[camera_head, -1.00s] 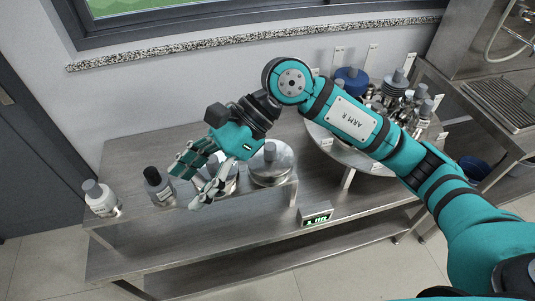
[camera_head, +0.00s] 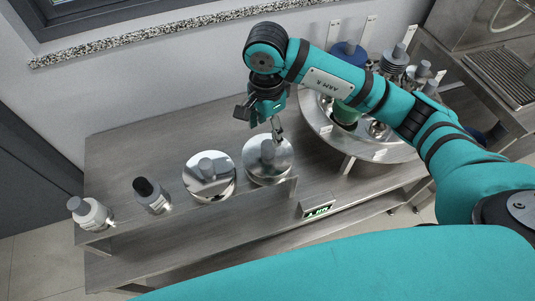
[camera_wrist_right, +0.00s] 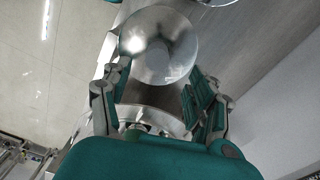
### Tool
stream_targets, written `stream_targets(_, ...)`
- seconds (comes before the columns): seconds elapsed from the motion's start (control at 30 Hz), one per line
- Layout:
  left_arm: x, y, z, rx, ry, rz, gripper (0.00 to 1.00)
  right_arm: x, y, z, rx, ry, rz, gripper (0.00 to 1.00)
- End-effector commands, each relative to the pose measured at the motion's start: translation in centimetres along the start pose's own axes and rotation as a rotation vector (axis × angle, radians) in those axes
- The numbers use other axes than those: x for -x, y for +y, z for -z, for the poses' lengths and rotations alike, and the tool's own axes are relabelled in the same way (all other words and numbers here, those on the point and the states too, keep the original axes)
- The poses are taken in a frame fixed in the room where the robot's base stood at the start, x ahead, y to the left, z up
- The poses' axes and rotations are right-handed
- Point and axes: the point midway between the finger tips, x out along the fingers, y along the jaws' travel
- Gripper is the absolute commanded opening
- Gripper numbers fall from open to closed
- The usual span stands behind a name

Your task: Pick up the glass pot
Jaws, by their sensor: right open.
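Two round, shiny pots with grey knobs stand side by side on the raised steel shelf, a left one (camera_head: 209,186) and a right one (camera_head: 282,166). Both look glassy or mirror-like; I cannot tell for sure which is the glass pot. My right gripper (camera_head: 276,126) is over the back edge of the right pot, fingers pointing down, partly hidden by its own wrist. In the right wrist view the open gripper (camera_wrist_right: 156,80) has its fingers on either side of the near part of the round pot (camera_wrist_right: 158,30). I see no clear contact. My left gripper is not visible.
A round steel stand (camera_head: 375,153) crowded with metal pieces is close on the right. A small green display (camera_head: 319,211) is at the front. The bench behind the bottles is clear.

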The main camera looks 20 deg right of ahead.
Motion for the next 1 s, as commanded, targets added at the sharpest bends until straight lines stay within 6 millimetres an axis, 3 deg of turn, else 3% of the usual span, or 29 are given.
stream_targets(0.13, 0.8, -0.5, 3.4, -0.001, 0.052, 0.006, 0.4, -1.8, 0.0, 0.0, -0.001, -0.002, -0.002, 0.6)
stream_targets(0.27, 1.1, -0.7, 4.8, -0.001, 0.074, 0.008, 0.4, -2.5, 0.1, 0.0, 0.0, -0.001, -0.002, 0.6)
stream_targets(0.47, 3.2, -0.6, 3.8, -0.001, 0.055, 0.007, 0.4, -4.9, 0.5, -0.1, -0.001, -0.002, -0.006, 0.6)
stream_targets(0.63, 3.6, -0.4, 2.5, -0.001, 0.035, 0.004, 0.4, -7.2, 0.3, -0.1, -0.001, -0.002, -0.001, 0.6)
stream_targets(0.9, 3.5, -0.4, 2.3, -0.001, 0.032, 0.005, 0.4, -7.6, 0.3, -0.1, 0.001, -0.002, 0.001, 0.6)
stream_targets(1.0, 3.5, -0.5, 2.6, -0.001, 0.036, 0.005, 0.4, -7.6, 0.3, -0.1, 0.001, -0.002, 0.001, 0.49)
